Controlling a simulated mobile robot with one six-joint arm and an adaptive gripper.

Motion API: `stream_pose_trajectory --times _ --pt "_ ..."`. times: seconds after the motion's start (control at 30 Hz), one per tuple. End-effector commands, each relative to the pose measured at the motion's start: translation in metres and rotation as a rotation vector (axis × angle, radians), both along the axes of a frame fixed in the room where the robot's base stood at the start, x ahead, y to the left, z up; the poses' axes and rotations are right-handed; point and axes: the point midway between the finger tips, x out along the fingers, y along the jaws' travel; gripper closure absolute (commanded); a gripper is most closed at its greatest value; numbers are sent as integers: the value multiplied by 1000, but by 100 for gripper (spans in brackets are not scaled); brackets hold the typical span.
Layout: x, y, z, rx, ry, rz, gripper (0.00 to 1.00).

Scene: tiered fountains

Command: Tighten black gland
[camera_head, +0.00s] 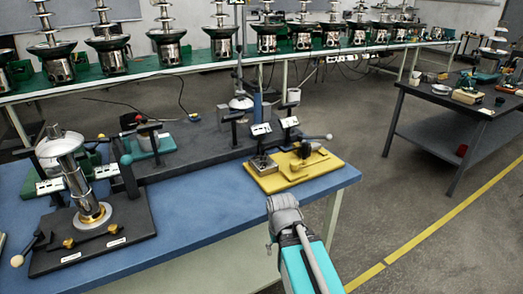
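My arm, teal and grey, reaches up from the bottom of the view to the front edge of the blue table (215,205). Its grey end, with my gripper (284,203), is near the table's right part, in front of the yellow plate (326,170). The fingers are not clear, so I cannot tell whether they are open or shut. A small dark part (305,150) sits on the yellow plate; I cannot tell whether it is the black gland. A black base (115,250) at left carries a steel column (77,180) with a gold ring.
A green long bench (140,68) with several tiered fountains runs behind. A dark table (445,105) stands at right. The floor between them is mostly clear.

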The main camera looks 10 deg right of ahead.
Motion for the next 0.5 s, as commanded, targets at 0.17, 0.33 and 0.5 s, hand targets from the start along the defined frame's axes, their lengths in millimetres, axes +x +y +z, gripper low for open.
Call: stream_pose_trajectory --times 0.17,0.33,0.5 --pt "3 0 40 0 -6 0 29" --pt "6 0 74 0 -13 0 29" --pt "9 0 106 0 -20 0 29"
